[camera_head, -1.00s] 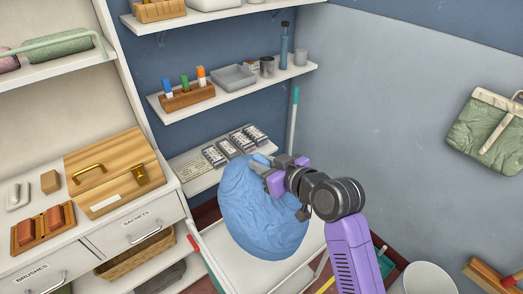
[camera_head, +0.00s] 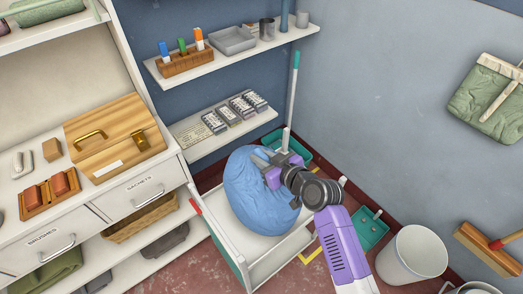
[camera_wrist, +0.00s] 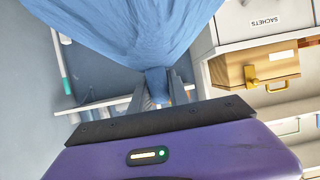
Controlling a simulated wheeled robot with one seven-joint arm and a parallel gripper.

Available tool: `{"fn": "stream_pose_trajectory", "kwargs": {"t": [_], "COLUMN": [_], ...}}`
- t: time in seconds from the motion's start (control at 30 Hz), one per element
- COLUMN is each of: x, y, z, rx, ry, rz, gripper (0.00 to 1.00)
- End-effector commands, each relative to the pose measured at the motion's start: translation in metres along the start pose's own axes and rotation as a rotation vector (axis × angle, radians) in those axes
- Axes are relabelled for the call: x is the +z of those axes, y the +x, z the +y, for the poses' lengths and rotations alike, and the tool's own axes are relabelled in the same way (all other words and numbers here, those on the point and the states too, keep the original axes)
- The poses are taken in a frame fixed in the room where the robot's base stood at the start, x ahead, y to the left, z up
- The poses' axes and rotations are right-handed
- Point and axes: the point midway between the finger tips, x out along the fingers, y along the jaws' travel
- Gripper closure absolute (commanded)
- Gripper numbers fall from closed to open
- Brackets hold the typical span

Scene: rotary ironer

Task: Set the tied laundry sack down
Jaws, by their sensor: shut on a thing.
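The tied laundry sack (camera_head: 255,192) is a round, blue cloth bundle. In the head view it is at the centre, over a white cart or tray (camera_head: 262,243) with raised sides. My gripper (camera_head: 272,158) is shut on the sack's tied neck at its top. In the wrist view the sack (camera_wrist: 135,25) fans out from the neck between my fingers (camera_wrist: 157,88). Whether the sack's underside touches the white surface cannot be told, as the sack hides it.
A cabinet with a wooden box (camera_head: 115,138) and drawers stands at the left. Shelves with small packets (camera_head: 228,113) are behind. A white bin (camera_head: 412,255) and a green dustpan (camera_head: 370,230) are on the red floor at the right.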

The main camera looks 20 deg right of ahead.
Motion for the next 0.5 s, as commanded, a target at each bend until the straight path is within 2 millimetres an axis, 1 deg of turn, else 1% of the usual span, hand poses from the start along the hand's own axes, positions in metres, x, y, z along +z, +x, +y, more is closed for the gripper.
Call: {"fn": "stream_pose_trajectory", "kwargs": {"t": [0.03, 0.43, 0.47, 0.5], "x": [-0.0037, 0.0000, 0.0051, 0.0043], "y": [0.0002, 0.0018, 0.0021, 0.0017], "z": [0.0012, 0.0012, 0.0002, 0.0002], "rx": [0.003, 0.003, 0.001, 0.001], "ry": [-0.002, -0.002, 0.000, 0.000], "rz": [0.010, 0.010, 0.000, 0.000], "gripper": [1.00, 1.00, 0.76, 0.68]}}
